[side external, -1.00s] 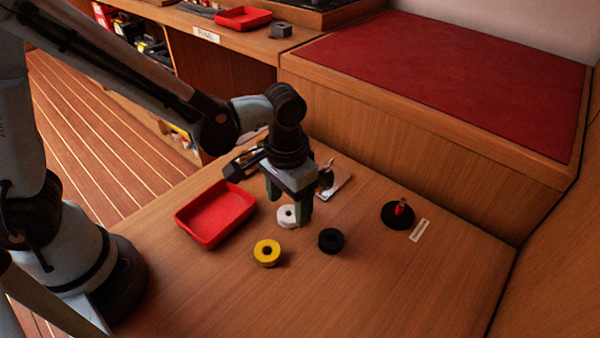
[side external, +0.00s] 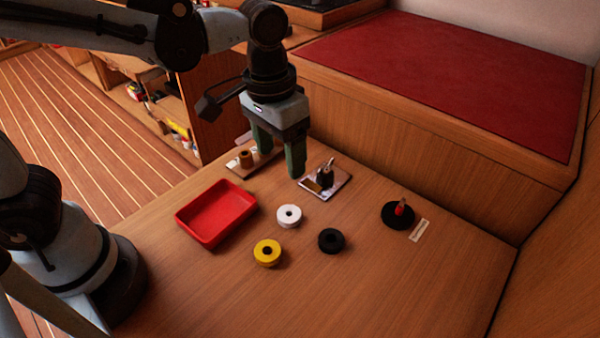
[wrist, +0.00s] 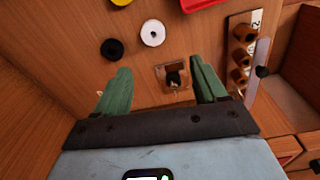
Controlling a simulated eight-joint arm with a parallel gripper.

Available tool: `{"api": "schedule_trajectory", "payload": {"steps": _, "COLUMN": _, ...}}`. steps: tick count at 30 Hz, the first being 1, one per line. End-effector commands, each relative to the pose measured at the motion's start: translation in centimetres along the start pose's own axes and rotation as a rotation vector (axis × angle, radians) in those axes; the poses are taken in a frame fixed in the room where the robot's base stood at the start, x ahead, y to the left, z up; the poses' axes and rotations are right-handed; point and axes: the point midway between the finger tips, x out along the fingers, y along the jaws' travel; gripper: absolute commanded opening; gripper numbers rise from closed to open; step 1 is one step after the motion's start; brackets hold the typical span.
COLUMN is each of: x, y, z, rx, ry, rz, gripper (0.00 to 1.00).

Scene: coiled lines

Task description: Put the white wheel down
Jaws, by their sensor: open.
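The white wheel (side external: 289,216) lies flat on the wooden table, between the red tray and the black wheel. It also shows in the wrist view (wrist: 152,33), above and apart from my fingers. My gripper (side external: 278,160) is open and empty, raised above the far part of the table. In the wrist view its two green fingers (wrist: 158,90) are spread wide, with a small metal plate with a dark fitting (wrist: 172,77) seen between them.
A yellow wheel (side external: 267,252) and a black wheel (side external: 331,240) lie near the white one. A red tray (side external: 181,222) stands to the left. A black disc with a red-marked post (side external: 397,216) is at right. A board with brown pegs (side external: 246,159) is behind.

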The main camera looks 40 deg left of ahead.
Motion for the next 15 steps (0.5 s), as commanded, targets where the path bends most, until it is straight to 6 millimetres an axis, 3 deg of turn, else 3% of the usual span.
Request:
{"api": "schedule_trajectory", "payload": {"steps": 9, "x": -1.2, "y": -7.4, "z": 2.2, "rx": -0.069, "ry": 0.323, "rz": 0.010, "gripper": 0.71}}
{"api": "schedule_trajectory", "payload": {"steps": 15, "x": -1.2, "y": -10.6, "z": 3.4, "rx": -0.095, "ry": 0.492, "rz": -0.028, "gripper": 0.71}}
